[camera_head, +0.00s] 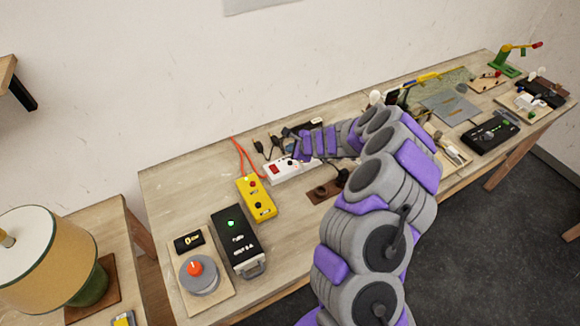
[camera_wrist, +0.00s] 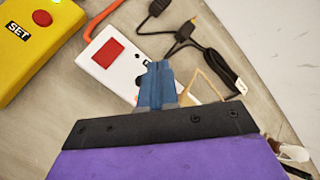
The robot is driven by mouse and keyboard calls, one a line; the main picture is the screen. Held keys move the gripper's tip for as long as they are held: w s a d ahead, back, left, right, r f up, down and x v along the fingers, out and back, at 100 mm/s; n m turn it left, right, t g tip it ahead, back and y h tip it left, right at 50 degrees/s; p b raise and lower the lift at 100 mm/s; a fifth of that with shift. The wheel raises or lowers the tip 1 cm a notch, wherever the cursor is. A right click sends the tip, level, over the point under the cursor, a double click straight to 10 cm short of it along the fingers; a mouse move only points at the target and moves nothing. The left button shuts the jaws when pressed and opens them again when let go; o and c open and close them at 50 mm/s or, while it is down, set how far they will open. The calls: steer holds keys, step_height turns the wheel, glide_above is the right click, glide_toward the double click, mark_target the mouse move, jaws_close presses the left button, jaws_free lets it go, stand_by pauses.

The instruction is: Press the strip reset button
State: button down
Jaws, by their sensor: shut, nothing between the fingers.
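The white power strip (camera_head: 288,176) lies on the workbench, partly behind my arm in the head view. In the wrist view the strip (camera_wrist: 118,78) shows a large red rocker switch (camera_wrist: 107,52) at its end. A small dark round button (camera_wrist: 139,81) sits farther along its face, right beside my fingers. My gripper (camera_wrist: 159,66) has its blue fingers together with nothing between them, over the strip just right of that button. I cannot tell whether the fingertips touch the strip. The fingers and the black gripper body hide the rest of the strip.
A yellow box (camera_head: 257,199) with a red button stands left of the strip. Black cables and plugs (camera_wrist: 178,35) lie behind it. A black device (camera_head: 238,240) and a red knob plate (camera_head: 197,271) stand at the bench's left. An orange cord (camera_head: 241,156) runs nearby.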

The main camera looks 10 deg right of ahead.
mark_target(291, 164)
steer(key=shift+f+b, duration=1.25)
steer(key=shift+f, duration=0.75)
steer(key=shift+f, duration=0.1)
stand_by(0.3)
steer(key=shift+f+b, duration=0.25)
steer(key=shift+b, duration=0.1)
steer(key=shift+f+b, duration=0.3)
steer(key=shift+f, duration=0.05)
stand_by(0.6)
steer(key=shift+r, duration=0.1)
steer(key=shift+r+p, duration=0.65)
steer(key=shift+r, duration=0.05)
step_height(291, 164, up, 5)
steer(key=p, duration=0.4)
steer(key=shift+r, duration=0.1)
